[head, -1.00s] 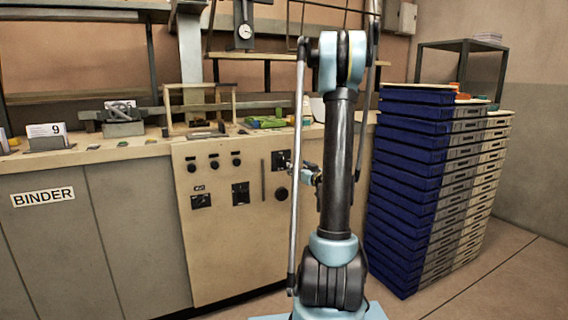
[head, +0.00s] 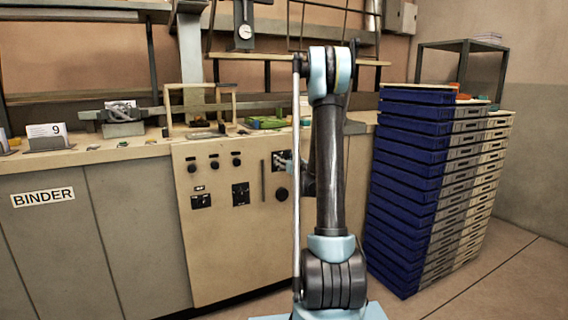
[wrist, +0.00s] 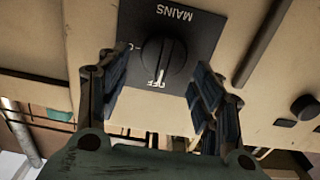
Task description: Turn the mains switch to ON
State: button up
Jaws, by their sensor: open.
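The mains switch is a round black knob (wrist: 163,60) on a dark plate (wrist: 190,22) lettered MAINS, seen upside down in the wrist view. A white mark and the word OFF show at the knob's lower edge; I cannot make out the ON lettering. My gripper (wrist: 156,88) is open, its two fingers apart on the left and right of the knob, with no clear contact. In the head view my gripper (head: 285,164) is at the upper right of the cream control panel (head: 225,260), partly hidden by my arm, and covers part of the switch.
The panel carries other small knobs (head: 214,165), dark plates (head: 240,194) and a vertical slot (head: 263,180). A worktop (head: 90,155) with tools runs above it. Stacked blue and grey crates (head: 405,190) stand to the right. Floor is clear at the lower right.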

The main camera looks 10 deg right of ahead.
jog(key=c, duration=1)
jog(key=shift+c, duration=0.3)
jog(key=shift+m, duration=0.4)
jog(key=m, duration=0.2)
jog(key=d+m, duration=0.1)
jog(key=m, duration=0.5)
jog(key=shift+w+d+f, duration=0.2)
jog(key=shift+w+f, duration=0.05)
jog(key=m, duration=0.4)
jog(key=shift+d+f+m, duration=0.2)
jog(key=shift+f+m, duration=0.1)
jog(key=shift+m, duration=0.1)
jog(key=shift+d+f+m, duration=0.1)
jog(key=shift+f+m, duration=0.1)
jog(key=shift+m, duration=0.9)
jog(key=shift+f+m, duration=0.15)
jog(key=shift+m, duration=0.95)
